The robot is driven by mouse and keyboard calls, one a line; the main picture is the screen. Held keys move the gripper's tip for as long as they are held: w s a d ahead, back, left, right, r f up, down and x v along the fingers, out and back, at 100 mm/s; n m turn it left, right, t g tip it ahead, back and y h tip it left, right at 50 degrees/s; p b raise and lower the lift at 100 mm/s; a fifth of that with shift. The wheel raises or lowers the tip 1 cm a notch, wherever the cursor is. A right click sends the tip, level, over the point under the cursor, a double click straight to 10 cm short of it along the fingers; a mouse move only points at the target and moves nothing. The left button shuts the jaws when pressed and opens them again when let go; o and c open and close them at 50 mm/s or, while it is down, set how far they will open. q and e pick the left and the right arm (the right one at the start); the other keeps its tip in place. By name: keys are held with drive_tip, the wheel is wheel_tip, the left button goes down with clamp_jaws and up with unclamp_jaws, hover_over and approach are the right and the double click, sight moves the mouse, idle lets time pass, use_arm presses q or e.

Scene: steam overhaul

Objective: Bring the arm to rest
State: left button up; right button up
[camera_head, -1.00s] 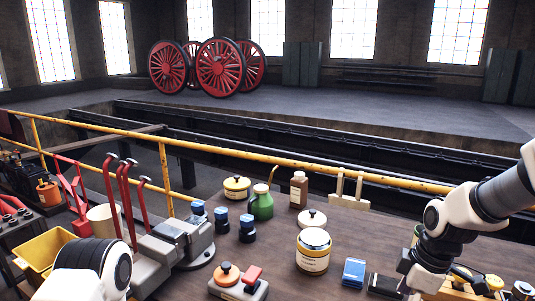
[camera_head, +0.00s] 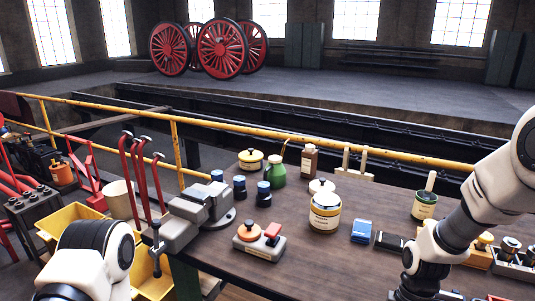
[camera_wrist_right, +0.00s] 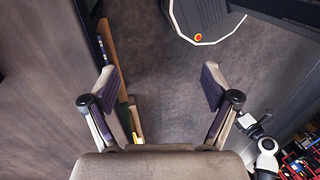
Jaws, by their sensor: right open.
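My right arm (camera_head: 468,228) comes in from the right edge of the head view and bends down near the bench's front edge; its lower end is cut off by the frame. In the right wrist view my right gripper (camera_wrist_right: 160,82) has its two fingers wide apart with nothing between them. Grey floor (camera_wrist_right: 170,110) shows below and between the fingers. A brown wooden surface (camera_wrist_right: 35,110) lies at the left of that view. My left arm (camera_head: 88,262) shows at the lower left of the head view, and its gripper is out of the picture.
The wooden bench (camera_head: 290,245) holds a cream tin (camera_head: 325,212), a green oil can (camera_head: 278,173), a blue box (camera_head: 361,231), a green pot (camera_head: 425,205) and a vise (camera_head: 195,212). A yellow railing (camera_head: 330,151) runs behind. Yellow bins (camera_head: 68,222) stand at the left.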

drive_tip(key=s+a+f+m+g+h, duration=0.1)
drive_tip(key=s+f+m, duration=0.7)
drive_tip(key=s+f, duration=1.35)
drive_tip(key=w+m+t, duration=0.1)
drive_tip(key=w+r+m+t, duration=0.1)
drive_tip(key=w+m+t, duration=0.1)
drive_tip(key=m, duration=0.1)
drive_tip(key=shift+r, duration=0.25)
drive_tip(key=shift+t, duration=0.3)
